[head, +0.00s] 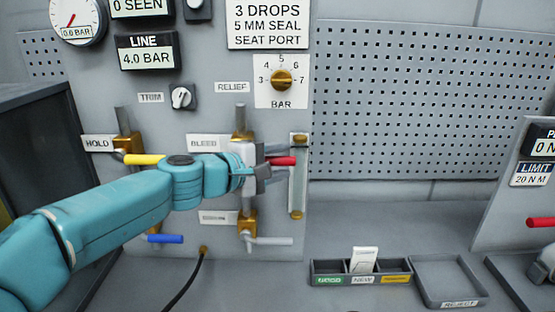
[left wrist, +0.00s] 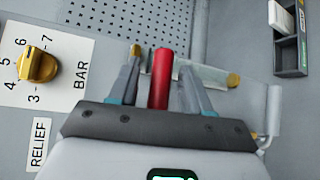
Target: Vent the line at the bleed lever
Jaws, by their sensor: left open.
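The bleed lever has a red handle (head: 283,161) that points right from the panel, beside the BLEED label (head: 203,143). In the left wrist view the red handle (left wrist: 161,80) lies between the two fingers of my left gripper (left wrist: 160,82), with a gap on each side. In the head view my left gripper (head: 275,162) is at the lever, and its wrist hides the lever's valve body. The fingers are open around the handle. The line readout (head: 147,52) shows 4.0 BAR. My right gripper is in neither view.
A yellow HOLD lever (head: 145,159), a blue lever (head: 165,238) and a grey lever (head: 268,241) are close to my arm. A clear vertical tube (head: 298,178) stands just right of the red handle. A brass knob (head: 281,80) is above. Trays (head: 452,303) lie on the bench at right.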

